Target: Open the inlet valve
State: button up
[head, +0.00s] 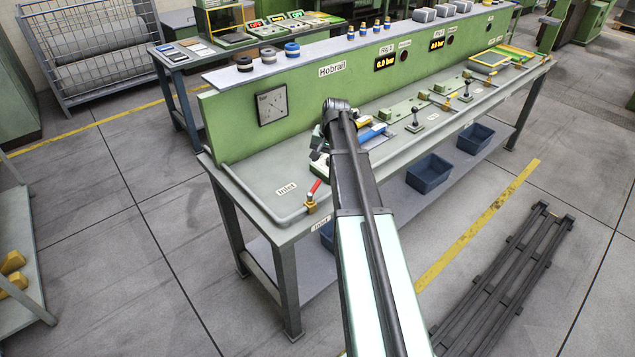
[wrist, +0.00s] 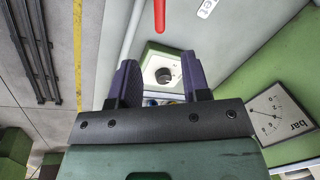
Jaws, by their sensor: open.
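The inlet valve has a red lever handle (head: 315,188) on a brass body (head: 310,205), at the near left end of the green bench. A white "Inlet" label (head: 286,188) lies to its left. In the wrist view the red handle (wrist: 159,15) shows at the top edge, beyond my fingertips; the valve body is out of that view. My gripper (wrist: 160,62) is open and empty, its two dark fingers apart. A black knob (wrist: 164,75) on a green-and-white box shows between and beyond them. In the head view my arm mostly hides the gripper.
A square pressure gauge (head: 272,105) is on the green upright panel; it also shows in the wrist view (wrist: 280,115). Small green fixtures (head: 403,112) stand along the bench to the right. Blue bins (head: 429,173) sit below.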

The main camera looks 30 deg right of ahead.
aim_at(317, 183)
jog(key=f+b, duration=0.3)
jog(key=w+f+m+b, duration=0.1)
jog(key=f+b, duration=0.3)
jog(key=a+f+m+b, duration=0.1)
jog(key=f+b, duration=0.2)
jog(key=b, duration=0.1)
jog(key=shift+w+a+f, duration=0.1)
jog(key=shift+w+f, duration=0.25)
jog(key=shift+f, duration=0.05)
jog(key=shift+r, duration=0.15)
jog(key=shift+c, duration=0.3)
grip_shut()
